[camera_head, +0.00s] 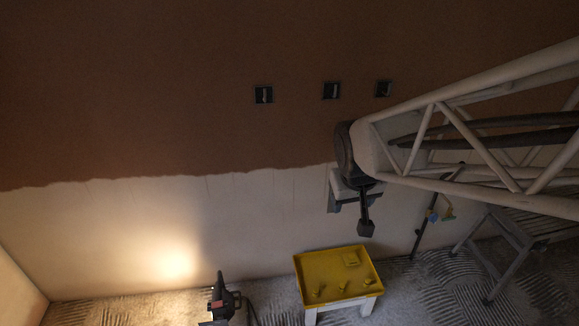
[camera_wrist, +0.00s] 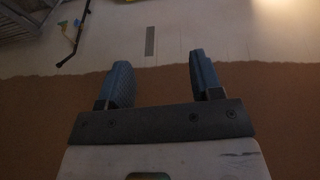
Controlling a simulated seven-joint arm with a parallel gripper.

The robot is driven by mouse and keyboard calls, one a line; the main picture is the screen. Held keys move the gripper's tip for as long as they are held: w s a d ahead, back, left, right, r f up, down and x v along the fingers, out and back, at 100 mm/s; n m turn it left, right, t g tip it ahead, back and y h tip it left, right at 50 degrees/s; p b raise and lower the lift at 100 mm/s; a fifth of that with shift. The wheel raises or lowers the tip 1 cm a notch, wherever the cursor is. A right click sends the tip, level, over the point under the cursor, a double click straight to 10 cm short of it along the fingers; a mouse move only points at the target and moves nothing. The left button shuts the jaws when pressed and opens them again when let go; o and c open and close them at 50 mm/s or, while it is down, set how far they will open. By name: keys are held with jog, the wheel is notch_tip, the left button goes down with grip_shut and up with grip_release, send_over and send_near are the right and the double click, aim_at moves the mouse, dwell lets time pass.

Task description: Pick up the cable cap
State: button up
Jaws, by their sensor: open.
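Several small yellow pieces (camera_head: 316,292), which look like cable caps, lie on a yellow tray top (camera_head: 322,268) on a white-legged stand near the floor. They are too small to tell apart clearly. A flat yellow block (camera_head: 351,259) lies at the tray's back right. My gripper (camera_head: 366,228) hangs in front of the wall, above and behind the tray in the picture, apart from it. In the wrist view my gripper (camera_wrist: 160,60) has its two blue-grey fingers spread with nothing between them. The wrist view faces the wall; no yellow piece shows between the fingers.
Three dark wall boxes (camera_head: 263,94) sit in the brown plaster. A work lamp (camera_head: 221,298) stands left of the tray and lights the lower wall. A step ladder (camera_head: 510,240) stands at the right. The air above the tray looks clear.

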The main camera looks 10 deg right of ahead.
jog(key=w+d+f+t, duration=0.1)
jog(key=w+d+f, duration=0.15)
jog(key=w, duration=0.35)
jog(key=w+d+f, duration=0.2)
jog(key=w+f, duration=0.1)
jog(key=w, duration=0.3)
jog(key=n+t+y, duration=0.3)
jog(key=t, duration=0.4)
send_over(343, 285)
jog(key=d, duration=0.3)
notch_tip(343, 285, down, 62)
jog(key=s+f, duration=0.3)
jog(key=f, duration=0.3)
jog(key=s+a+f+t+y, duration=0.1)
jog(key=s+f, duration=0.2)
jog(key=f, duration=0.3)
jog(key=shift+s+a+f+y, duration=0.2)
jog(key=shift+s+a+y, duration=0.05)
jog(key=shift+y, duration=0.05)
jog(key=shift+x, duration=1.3)
